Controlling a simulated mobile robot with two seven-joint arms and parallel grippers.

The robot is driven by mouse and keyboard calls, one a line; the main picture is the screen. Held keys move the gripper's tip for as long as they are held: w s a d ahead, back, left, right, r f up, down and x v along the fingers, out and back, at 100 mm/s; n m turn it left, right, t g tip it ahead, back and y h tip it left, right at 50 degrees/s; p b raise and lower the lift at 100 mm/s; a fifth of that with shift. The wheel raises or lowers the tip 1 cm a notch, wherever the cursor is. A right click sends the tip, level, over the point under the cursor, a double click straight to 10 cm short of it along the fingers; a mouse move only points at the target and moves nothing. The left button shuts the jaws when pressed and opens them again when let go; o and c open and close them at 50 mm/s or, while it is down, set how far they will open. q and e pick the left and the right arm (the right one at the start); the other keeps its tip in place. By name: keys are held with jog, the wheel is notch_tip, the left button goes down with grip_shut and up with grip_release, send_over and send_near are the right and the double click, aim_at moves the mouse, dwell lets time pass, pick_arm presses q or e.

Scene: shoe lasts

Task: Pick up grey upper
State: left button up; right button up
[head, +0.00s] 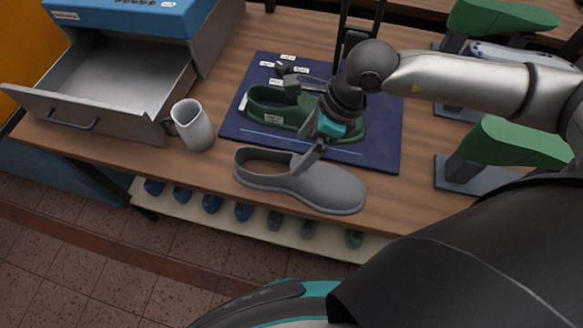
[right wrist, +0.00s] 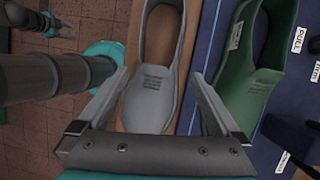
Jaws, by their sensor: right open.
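The grey upper (head: 315,186), a slip-on shoe shape, lies on the wooden table in front of the dark blue mat, its opening to the left and toe to the right. My right gripper (head: 306,158) is over its middle, at the edge of the opening. In the right wrist view the grey upper (right wrist: 155,85) lies between the two spread fingers of the right gripper (right wrist: 159,74), which holds nothing. Whether the fingers touch it I cannot tell. What looks like my left gripper (right wrist: 57,27) shows small at the upper left of the right wrist view; its jaw state is unclear.
A green upper (head: 260,112) lies on the blue mat (head: 385,142) just behind, close beside the right finger. A grey mug (head: 193,127) stands left, by an open drawer (head: 100,100). Green lasts (head: 510,143) on stands are at right. A lower shelf (head: 180,212) holds small shoes.

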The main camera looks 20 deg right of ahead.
jog(key=x, duration=0.3)
jog(key=shift+x, duration=0.85)
jog(key=x, duration=0.3)
jog(key=shift+w+a+f, duration=0.15)
jog(key=shift+a+f, duration=0.05)
jog(key=shift+a, duration=0.1)
jog(key=shift+a+f, duration=0.1)
jog(key=shift+f, duration=0.1)
pick_arm(q)
jog(key=shift+w+d+f, duration=0.1)
jog(key=shift+w+f, duration=0.05)
jog(key=shift+w, duration=0.75)
pick_arm(e)
jog(key=shift+c, duration=0.2)
jog(key=c, duration=1)
